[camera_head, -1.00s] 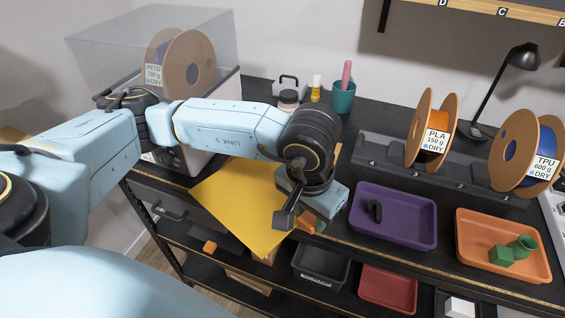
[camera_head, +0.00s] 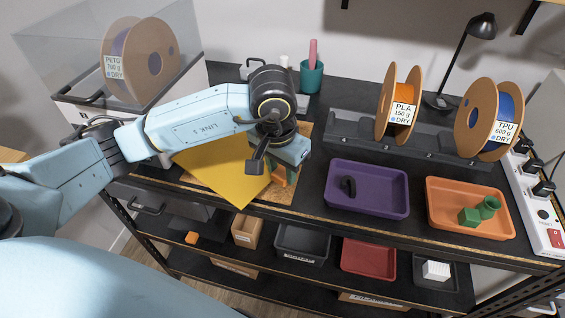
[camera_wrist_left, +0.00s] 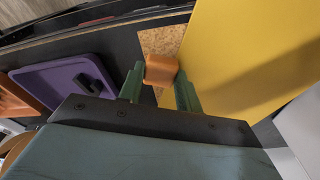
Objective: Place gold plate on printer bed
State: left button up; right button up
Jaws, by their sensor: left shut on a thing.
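The gold plate (camera_head: 225,170) is a large flat yellow sheet over a cork-like board (camera_head: 303,131) at the front left of the bench. It also fills the upper right of the left wrist view (camera_wrist_left: 255,50). My left gripper (camera_head: 283,171) points down at the plate's right edge. In the left wrist view its green fingers (camera_wrist_left: 158,82) are shut on an orange block (camera_wrist_left: 161,69) at that edge, which looks like the plate's tab. Whether the plate is lifted is hard to tell. No printer bed is clearly visible. My right gripper is out of view.
A clear-covered machine (camera_head: 190,85) with a PETG spool (camera_head: 140,60) stands at back left. A purple tray (camera_head: 380,200) and an orange tray (camera_head: 470,222) lie to the right. Behind them are a PLA spool (camera_head: 403,90) and a TPU spool (camera_head: 498,110) on a dark rack (camera_head: 350,128).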

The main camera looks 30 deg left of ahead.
pick_arm(q)
jog(key=w, duration=0.1)
jog(key=w+a, duration=0.1)
jog(key=w, duration=0.1)
jog(key=shift+w+a, duration=0.1)
jog(key=shift+f+p, duration=0.3)
jog(key=shift+f, duration=1.45)
jog(key=shift+f, duration=0.15)
jog(key=o, duration=1.1)
